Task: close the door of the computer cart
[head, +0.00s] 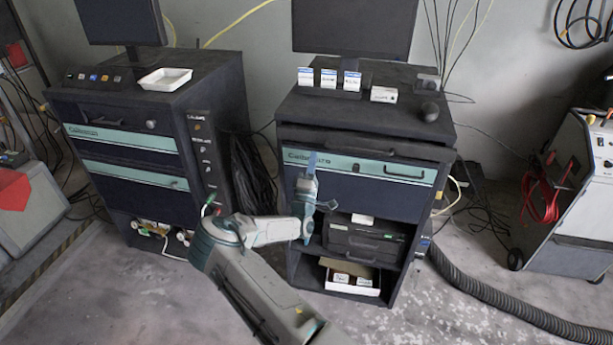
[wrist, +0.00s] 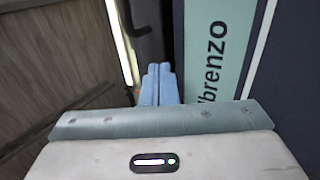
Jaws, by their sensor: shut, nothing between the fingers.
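The dark computer cart (head: 365,112) stands in the middle of the head view with a monitor on top. Its front panel (head: 395,195), dark blue with a teal stripe, sits above an open lower bay. I cannot tell whether this panel is the door or how far it stands open. My gripper (head: 311,168) is shut and empty at the panel's left part. In the wrist view its blue fingertips (wrist: 158,72) are together, just left of the teal lettered stripe (wrist: 222,50). I cannot tell whether they touch it. My arm hides the bay's left side.
The open bay holds a black device (head: 365,240) and a white box (head: 352,280) of small items. A similar cart (head: 120,145) stands left. A ribbed hose (head: 500,303) lies on the floor right, near a grey wheeled unit (head: 575,190). Bare floor lies in front.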

